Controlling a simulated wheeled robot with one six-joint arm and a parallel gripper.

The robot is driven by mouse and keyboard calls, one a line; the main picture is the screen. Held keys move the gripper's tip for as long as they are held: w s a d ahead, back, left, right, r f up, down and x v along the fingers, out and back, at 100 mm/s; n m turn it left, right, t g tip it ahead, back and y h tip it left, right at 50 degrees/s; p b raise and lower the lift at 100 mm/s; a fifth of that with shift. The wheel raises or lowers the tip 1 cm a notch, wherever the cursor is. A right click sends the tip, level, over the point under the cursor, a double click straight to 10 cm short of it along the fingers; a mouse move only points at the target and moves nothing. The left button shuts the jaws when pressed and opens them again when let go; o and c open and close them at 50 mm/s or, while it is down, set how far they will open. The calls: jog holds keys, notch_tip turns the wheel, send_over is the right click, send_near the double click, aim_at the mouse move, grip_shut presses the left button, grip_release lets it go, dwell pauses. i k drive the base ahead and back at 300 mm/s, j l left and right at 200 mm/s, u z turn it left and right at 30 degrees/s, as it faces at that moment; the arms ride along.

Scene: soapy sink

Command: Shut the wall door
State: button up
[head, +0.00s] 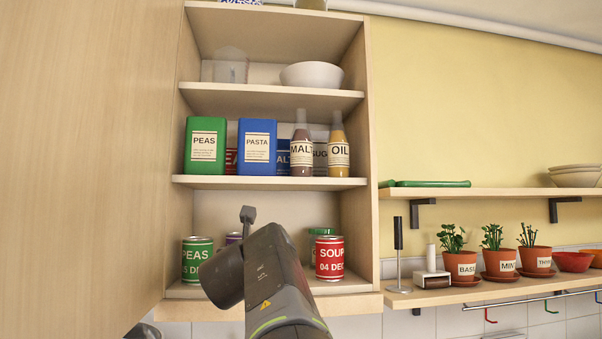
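The wall door (85,150) is a pale wood panel standing wide open at the left, filling that side of the head view. The wall cabinet (370,140) beside it is open, so its shelves show. My gripper (248,214) is raised in front of the cabinet's lower shelf, right of the door and apart from it in the picture. Only a small dark part of it shows past my wrist. Its fingers are too hidden to tell whether they are open or shut. No handle shows on the door.
Cans, including a red SOUP can (329,258) and a green PEAS can (197,259), stand on the bottom shelf. Boxes and bottles fill the middle shelf; a bowl (312,75) sits above. At right, wall shelves hold potted herbs (459,264) and a green item (430,184).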

aim_at(87, 87)
jog(key=k+l, duration=0.15)
jog(key=l, duration=0.15)
jog(key=k+l, duration=0.1)
jog(key=l, duration=0.25)
jog(key=k+l, duration=0.15)
jog(key=l, duration=0.15)
jog(key=k+l, duration=0.15)
jog(key=l, duration=0.15)
